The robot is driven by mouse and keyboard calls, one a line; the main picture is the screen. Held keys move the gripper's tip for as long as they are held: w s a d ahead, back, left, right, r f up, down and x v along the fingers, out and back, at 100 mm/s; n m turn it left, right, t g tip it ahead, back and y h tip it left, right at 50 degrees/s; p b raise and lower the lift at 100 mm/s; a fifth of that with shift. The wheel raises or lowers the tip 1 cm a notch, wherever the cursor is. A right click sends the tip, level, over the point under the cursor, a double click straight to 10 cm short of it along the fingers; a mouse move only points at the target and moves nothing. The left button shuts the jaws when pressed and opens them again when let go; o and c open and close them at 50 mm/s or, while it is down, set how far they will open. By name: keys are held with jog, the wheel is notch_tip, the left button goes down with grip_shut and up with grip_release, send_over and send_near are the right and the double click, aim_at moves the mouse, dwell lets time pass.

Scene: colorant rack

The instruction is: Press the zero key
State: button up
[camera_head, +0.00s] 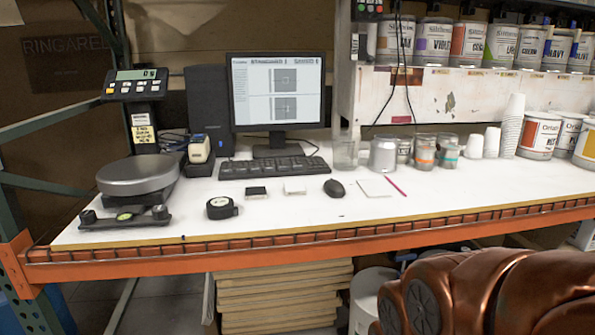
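A digital scale stands at the left end of the white bench. Its black display head (136,84) sits on a post and shows a lit readout (136,74). The scale's round grey pan (138,175) is empty. A copper-coloured part of my arm fills the lower right, in front of the bench. My gripper's fingers do not show.
A monitor (278,127) and keyboard (275,167) stand right of the scale. A label device (199,152), black tape roll (221,207) and mouse (334,188) lie nearby. Cups and paint cans crowd the right. The orange bench beam (330,243) runs along the front.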

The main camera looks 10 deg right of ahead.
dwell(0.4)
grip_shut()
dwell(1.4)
